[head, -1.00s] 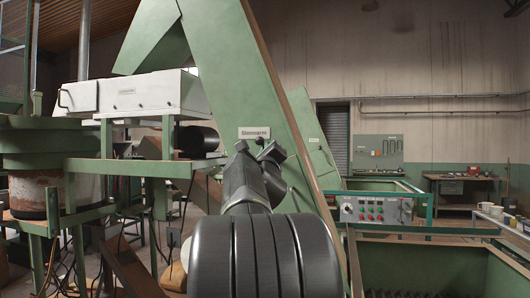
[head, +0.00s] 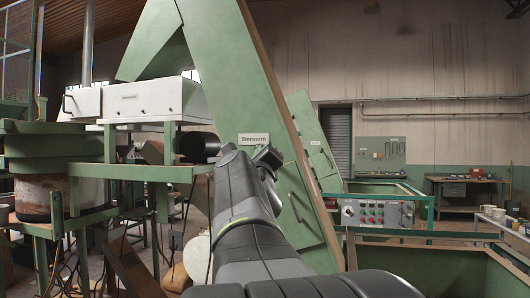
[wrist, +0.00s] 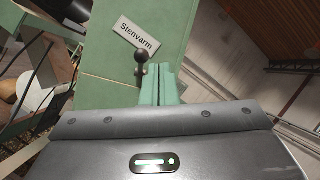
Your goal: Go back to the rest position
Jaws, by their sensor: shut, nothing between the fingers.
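My gripper (head: 267,156) is at the end of my raised dark arm, in front of the green sloping machine in the head view. In the wrist view my gripper (wrist: 158,84) is shut and empty, with its narrow fingers together above the dark wrist housing. A dark round-knobbed lever (wrist: 141,58) shows just left of the fingers. I cannot tell from the picture how far it is from them. My arm hides part of the machine behind it.
The green machine (head: 215,75) with its "Stenvarm" sign (head: 254,139) fills the middle. A white box unit (head: 150,98) stands left on a green frame. A control panel (head: 377,213) and open green bins are right. A workbench (head: 465,190) stands at the back right.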

